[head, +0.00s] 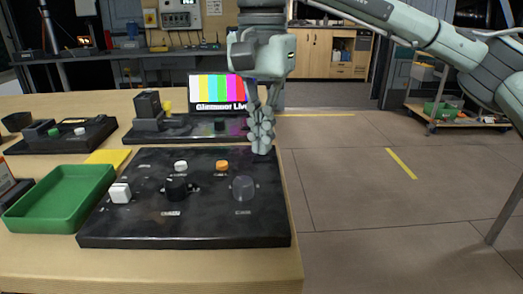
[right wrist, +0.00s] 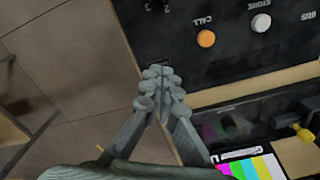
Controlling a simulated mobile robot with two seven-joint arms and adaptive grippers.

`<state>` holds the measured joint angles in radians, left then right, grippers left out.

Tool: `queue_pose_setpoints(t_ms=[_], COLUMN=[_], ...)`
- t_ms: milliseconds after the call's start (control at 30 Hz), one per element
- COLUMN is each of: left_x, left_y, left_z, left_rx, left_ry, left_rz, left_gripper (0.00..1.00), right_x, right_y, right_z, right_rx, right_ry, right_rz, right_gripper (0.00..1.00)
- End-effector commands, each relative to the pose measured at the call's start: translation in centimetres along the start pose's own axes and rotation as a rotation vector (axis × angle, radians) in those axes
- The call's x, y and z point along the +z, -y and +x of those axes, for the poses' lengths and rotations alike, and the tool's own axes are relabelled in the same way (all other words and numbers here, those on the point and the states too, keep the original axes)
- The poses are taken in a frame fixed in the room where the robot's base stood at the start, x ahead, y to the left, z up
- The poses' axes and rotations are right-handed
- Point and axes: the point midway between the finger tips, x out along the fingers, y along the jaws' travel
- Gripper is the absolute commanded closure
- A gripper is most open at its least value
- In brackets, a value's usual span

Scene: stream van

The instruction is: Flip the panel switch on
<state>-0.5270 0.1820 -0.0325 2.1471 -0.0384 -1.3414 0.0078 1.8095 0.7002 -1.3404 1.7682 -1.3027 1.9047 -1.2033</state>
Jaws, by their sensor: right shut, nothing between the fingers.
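A black control panel (head: 140,225) lies flat on the wooden table. It carries a white block-shaped piece that looks like a switch (head: 120,193) at its left; I cannot tell its position. A black knob (head: 176,189), a dark see-through knob (head: 243,188), a white button (head: 181,166) and an orange button (head: 222,166) are also on it. My right gripper (head: 261,141) is shut and empty, pointing down at the panel's far right corner. In the right wrist view its fingertips (right wrist: 158,90) meet beside the panel edge, with the orange button (right wrist: 206,38) nearby. My left gripper is out of view.
A green tray (head: 62,198) stands just left of the panel. Behind are a yellow pad (head: 107,157), another black console (head: 185,134) and a color-bar screen (head: 218,92). A smaller black device (head: 64,135) sits at left. The floor right of the table is open.

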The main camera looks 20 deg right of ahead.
Motion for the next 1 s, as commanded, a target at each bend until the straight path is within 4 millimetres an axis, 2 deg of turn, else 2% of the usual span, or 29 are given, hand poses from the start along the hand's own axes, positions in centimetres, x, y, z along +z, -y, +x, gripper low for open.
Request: queue_pose_setpoints(t_ms=[700, 1000], left_x=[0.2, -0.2], left_y=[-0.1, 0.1], left_z=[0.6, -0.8], left_rx=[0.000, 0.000], left_ry=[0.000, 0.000], left_rz=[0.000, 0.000], left_gripper=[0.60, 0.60], right_x=[0.0, 0.0], right_y=[0.0, 0.0], right_z=[1.0, -1.0], right_rx=[0.002, 0.001], right_ry=[0.000, 0.000], right_rz=[0.000, 0.001], right_gripper=[1.00, 1.00])
